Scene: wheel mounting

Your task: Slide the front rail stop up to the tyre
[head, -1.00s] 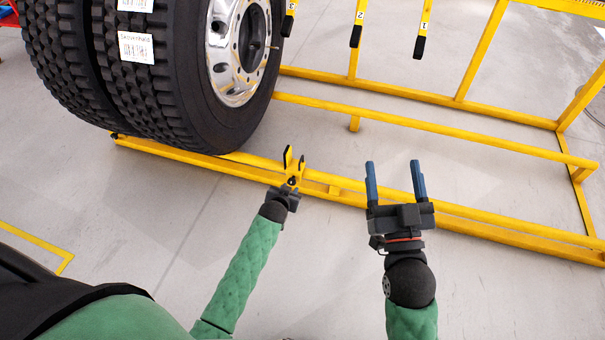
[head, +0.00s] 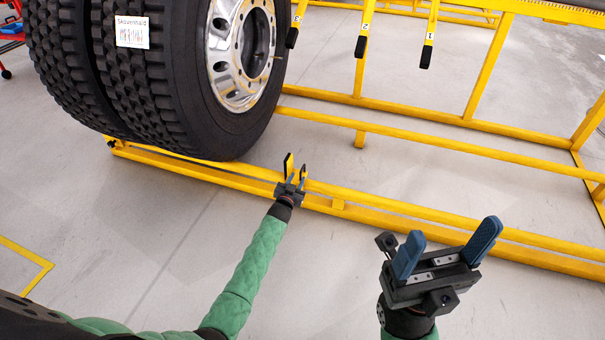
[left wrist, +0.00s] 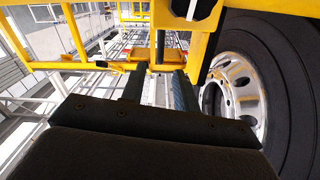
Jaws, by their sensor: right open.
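The tyre (head: 185,80), a big black double wheel with a chrome rim, stands at the left end of the yellow rail frame. The front rail stop (head: 289,165) is a small yellow upright piece on the front rail, right of the tyre, with a gap between them. My left gripper (head: 297,172) is at the stop. In the left wrist view its fingers (left wrist: 159,88) are partly apart, with yellow metal (left wrist: 160,67) near the tips; whether they clamp it is unclear. The tyre (left wrist: 290,90) shows there at right. My right gripper (head: 447,248) is open and empty, in front of the rail.
The front rail (head: 430,216) runs on to the right, with a second yellow bar (head: 450,147) behind it. Several yellow hanging handles with black grips (head: 427,57) hang above the frame. The grey floor in front is clear.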

